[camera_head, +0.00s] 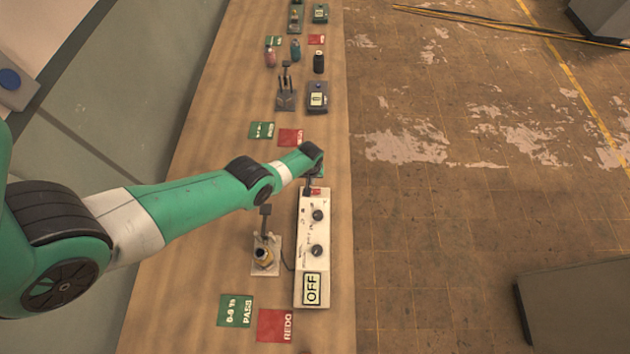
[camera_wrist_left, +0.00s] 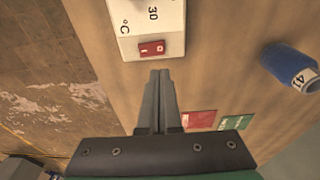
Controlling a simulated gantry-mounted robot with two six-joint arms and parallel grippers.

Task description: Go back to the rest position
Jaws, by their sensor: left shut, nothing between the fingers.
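My left arm reaches in from the left in the head view, and its wrist (camera_head: 312,152) hangs over the far end of a white control box (camera_head: 313,255). In the left wrist view my left gripper (camera_wrist_left: 161,75) is shut with nothing between its fingers. Its fingertips point at the box's red switch (camera_wrist_left: 152,48), a little short of it in the picture; whether they touch I cannot tell. The red switch also shows in the head view (camera_head: 315,191). The box's display reads OFF. My right gripper is not in view.
A small stand (camera_head: 266,256) with a brass-coloured part is left of the box. Green (camera_head: 236,310) and red (camera_head: 275,325) cards lie at the near end of the bench. A blue bottle-like item (camera_wrist_left: 290,66) shows at right in the wrist view. More devices stand farther along the bench.

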